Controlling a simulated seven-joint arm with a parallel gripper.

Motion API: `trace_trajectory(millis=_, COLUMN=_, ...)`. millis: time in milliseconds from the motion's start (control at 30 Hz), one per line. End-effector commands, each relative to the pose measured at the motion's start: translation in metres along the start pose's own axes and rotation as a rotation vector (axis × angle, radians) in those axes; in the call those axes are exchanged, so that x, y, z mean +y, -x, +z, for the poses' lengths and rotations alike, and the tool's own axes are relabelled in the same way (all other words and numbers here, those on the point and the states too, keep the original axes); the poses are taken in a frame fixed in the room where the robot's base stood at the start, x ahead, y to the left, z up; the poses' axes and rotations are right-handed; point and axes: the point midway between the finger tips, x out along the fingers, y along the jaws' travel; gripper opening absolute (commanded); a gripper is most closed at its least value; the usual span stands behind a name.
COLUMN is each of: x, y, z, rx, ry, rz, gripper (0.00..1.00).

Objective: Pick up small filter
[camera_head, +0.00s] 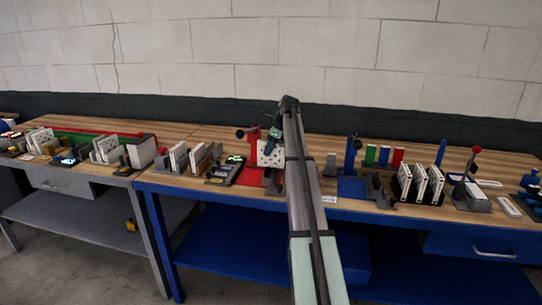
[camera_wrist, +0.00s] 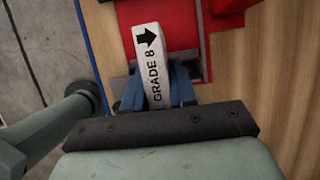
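The small filter (camera_wrist: 152,62) is a white panel, seen along its narrow edge in the wrist view, with a black arrow and "GRADE 8" printed on it. My gripper (camera_wrist: 160,88) has one blue finger on each side of it, and both fingers appear to press against it. A grey holder (camera_wrist: 203,66) shows around the filter's lower part; whether the filter is clear of it cannot be told. In the head view a white filter (camera_head: 269,152) with dark dots stands upright over the red mat (camera_head: 250,176). My arm hides the fingers there.
A red block (camera_wrist: 222,14) is close at the right in the wrist view. On the blue bench (camera_head: 345,203), several white filters (camera_head: 420,182) stand in a rack at right, with blue, green and red blocks behind. More filters (camera_head: 179,157) stand at left.

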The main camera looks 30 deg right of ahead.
Motion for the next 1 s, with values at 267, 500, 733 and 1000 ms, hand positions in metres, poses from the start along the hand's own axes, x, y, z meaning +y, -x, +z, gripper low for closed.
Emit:
trace_trajectory(millis=267, x=0.000, y=0.000, z=0.000, rx=0.000, ry=0.000, rz=0.000, gripper=0.00)
trace_trajectory(millis=500, x=0.000, y=0.000, z=0.000, rx=0.000, ry=0.000, rz=0.000, gripper=0.00)
trace_trajectory(millis=733, x=-0.001, y=0.015, z=0.006, rx=-0.001, ry=0.001, rz=-0.001, gripper=0.00)
trace_trajectory(millis=1000, x=-0.002, y=0.069, z=0.029, rx=-0.001, ry=0.001, rz=-0.002, gripper=0.00)
